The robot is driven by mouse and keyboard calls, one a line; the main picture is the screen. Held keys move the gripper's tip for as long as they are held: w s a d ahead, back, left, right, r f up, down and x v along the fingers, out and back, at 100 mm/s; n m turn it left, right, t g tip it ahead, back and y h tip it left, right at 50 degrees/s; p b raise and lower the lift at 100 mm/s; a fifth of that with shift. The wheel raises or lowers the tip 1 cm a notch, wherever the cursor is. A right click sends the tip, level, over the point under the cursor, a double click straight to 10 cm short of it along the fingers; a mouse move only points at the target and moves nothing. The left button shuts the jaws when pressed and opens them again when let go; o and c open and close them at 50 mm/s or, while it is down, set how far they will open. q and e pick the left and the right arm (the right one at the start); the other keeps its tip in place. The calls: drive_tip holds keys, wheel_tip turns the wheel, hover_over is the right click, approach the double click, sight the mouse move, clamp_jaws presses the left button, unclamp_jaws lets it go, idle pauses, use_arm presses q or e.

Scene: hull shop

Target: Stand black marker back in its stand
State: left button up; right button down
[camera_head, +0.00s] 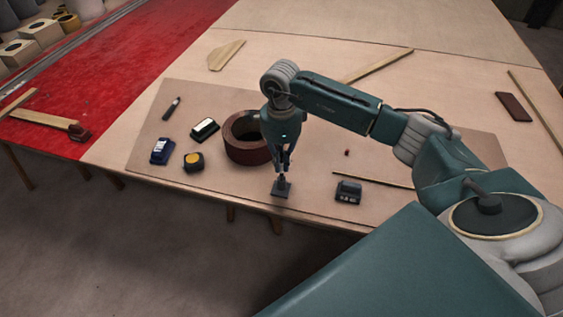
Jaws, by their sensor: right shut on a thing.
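My right gripper (283,168) comes down from above near the front edge of the table and is shut on the black marker. The marker is small and mostly hidden by the fingers. Directly under the fingertips is a small dark stand (281,192) with a flat square base, on the board. The marker looks upright over or in the stand; I cannot tell whether it is seated. My left gripper is not in view.
A brown tape roll (247,152) stands just left of my gripper, and a dark box-like device (348,191) lies to its right. A yellow-and-black tape measure (194,161), a blue item (161,151), a black-and-white block (205,129) and a dark slim tool (172,108) lie farther left.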

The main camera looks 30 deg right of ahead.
drive_tip(key=shift+f, duration=0.1)
drive_tip(key=c, duration=1.8)
unclamp_jaws()
drive_tip(key=shift+o, duration=0.2)
wheel_tip(320, 180, up, 12)
drive_tip(key=shift+r, duration=0.1)
